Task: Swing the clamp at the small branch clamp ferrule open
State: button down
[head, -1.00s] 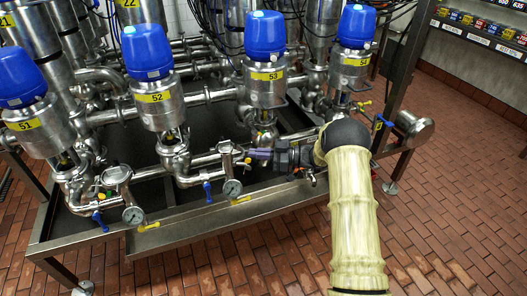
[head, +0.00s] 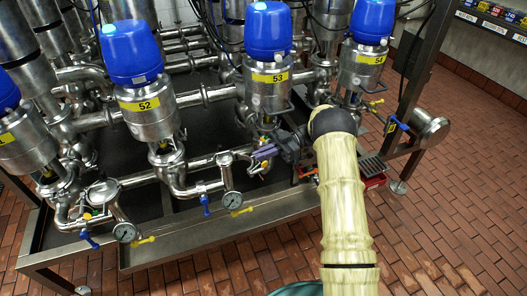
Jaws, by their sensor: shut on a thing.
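My gripper (head: 262,153), with dark grey-purple fingers, reaches in from the right at the pipework below the valve marked 53 (head: 269,77). Its fingers are close together and shut on a small part there, which I take to be the clamp. The fingers and the dark wrist hide most of that part, so I cannot tell how far the clamp is swung. A steel branch pipe (head: 206,187) with a round gauge (head: 232,200) lies just left of the fingertips.
Valves 52 (head: 149,106) and 54 (head: 367,60) stand on either side. A steel drip tray edge (head: 200,245) runs along the front. A red box (head: 374,182) sits right of my arm, near the frame post (head: 412,70). The brick floor (head: 450,215) on the right is clear.

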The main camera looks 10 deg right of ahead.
jog(key=shift+a, duration=0.3)
jog(key=c, duration=1.6)
grip_release()
jog(key=shift+w, duration=0.1)
